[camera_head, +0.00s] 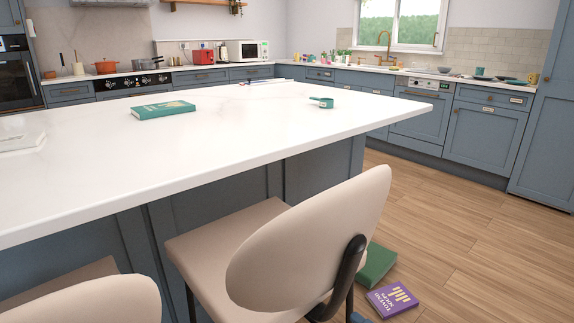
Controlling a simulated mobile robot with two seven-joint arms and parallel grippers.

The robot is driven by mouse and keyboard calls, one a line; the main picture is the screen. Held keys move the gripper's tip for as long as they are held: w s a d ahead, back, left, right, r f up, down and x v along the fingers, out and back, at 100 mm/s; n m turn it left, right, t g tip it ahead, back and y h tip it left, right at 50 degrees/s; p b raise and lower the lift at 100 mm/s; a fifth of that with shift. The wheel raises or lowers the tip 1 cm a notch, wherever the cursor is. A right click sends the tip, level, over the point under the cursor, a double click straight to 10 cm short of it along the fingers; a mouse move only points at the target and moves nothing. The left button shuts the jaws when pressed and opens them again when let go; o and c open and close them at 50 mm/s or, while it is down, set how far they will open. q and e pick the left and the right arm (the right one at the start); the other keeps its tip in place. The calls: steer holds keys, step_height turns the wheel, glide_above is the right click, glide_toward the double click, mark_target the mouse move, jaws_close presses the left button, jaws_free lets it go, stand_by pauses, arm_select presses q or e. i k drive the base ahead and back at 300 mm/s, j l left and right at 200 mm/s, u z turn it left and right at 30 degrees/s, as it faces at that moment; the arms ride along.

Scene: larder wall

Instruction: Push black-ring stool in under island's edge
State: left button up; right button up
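A beige stool (315,240) with a rounded back, a black curved support on the back (349,270) and dark legs stands at the near side of the white-topped island (230,130). Its seat (220,235) reaches toward the island's edge, and its back is out on the near side. A second beige stool (90,300) shows partly at the lower left, cut off by the frame. I see no black ring on either stool; their lower parts are hidden or out of frame. Neither gripper is in view.
A green book (376,265) and a purple book (391,299) lie on the wooden floor right of the nearer stool. A teal book (163,109) and a small teal item (322,102) lie on the island. The floor (455,225) farther right is clear.

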mark_target(271, 260)
steer(key=k+l, duration=0.75)
steer(key=l, duration=0.1)
